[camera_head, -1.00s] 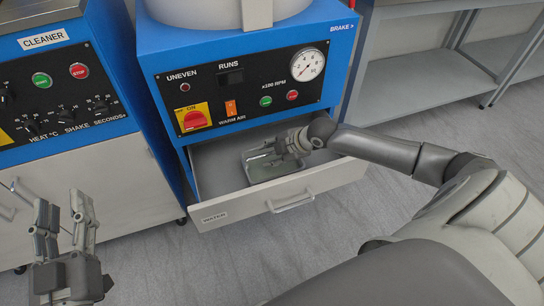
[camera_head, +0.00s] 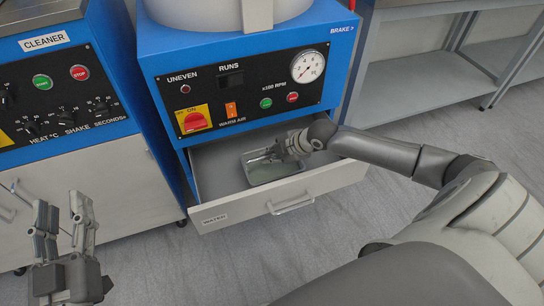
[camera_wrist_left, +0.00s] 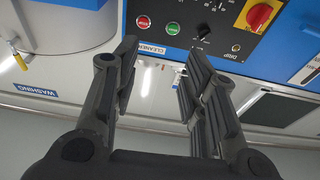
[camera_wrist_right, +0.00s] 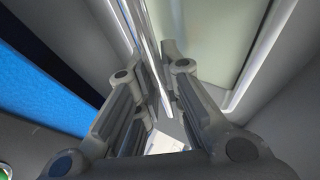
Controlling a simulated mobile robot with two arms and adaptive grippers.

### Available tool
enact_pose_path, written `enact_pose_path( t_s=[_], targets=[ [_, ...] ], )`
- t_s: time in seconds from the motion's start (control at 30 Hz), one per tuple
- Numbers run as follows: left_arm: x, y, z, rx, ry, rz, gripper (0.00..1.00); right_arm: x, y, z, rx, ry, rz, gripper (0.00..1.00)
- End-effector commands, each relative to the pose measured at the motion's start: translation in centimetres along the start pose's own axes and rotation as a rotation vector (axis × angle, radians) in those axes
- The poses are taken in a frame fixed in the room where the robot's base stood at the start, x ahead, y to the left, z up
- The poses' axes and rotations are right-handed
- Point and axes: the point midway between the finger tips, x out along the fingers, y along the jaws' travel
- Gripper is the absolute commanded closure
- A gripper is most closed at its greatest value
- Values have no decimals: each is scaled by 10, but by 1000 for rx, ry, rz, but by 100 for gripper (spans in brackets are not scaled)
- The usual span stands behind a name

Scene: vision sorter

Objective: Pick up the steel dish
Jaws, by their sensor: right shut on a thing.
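I cannot tell whether the dish is clear of the drawer floor. My left gripper (camera_head: 60,203) is open and empty at the lower left; it also shows in the left wrist view (camera_wrist_left: 155,70).
The drawer sits in a blue machine (camera_head: 245,95) with a dial and buttons. Left of it stands the CLEANER unit (camera_head: 60,90). A grey shelf rack (camera_head: 415,75) is at the back right. The floor (camera_head: 270,245) in front of the drawer is clear.

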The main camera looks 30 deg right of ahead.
Motion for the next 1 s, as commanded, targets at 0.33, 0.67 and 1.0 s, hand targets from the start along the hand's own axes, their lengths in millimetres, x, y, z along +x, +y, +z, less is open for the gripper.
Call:
enact_pose_path(
  t_s=[0.33,0.67,1.0],
  targets=[
    [0,0,7,0,-48,-1,60,-6,5,-3,0,1,3,100],
    [-10,-6,42,5,-244,-12,60,-22,17,-9,-2,1,3,100],
    [-33,-13,83,8,-495,-28,60,-44,33,-18,-2,1,3,100]
  ],
)
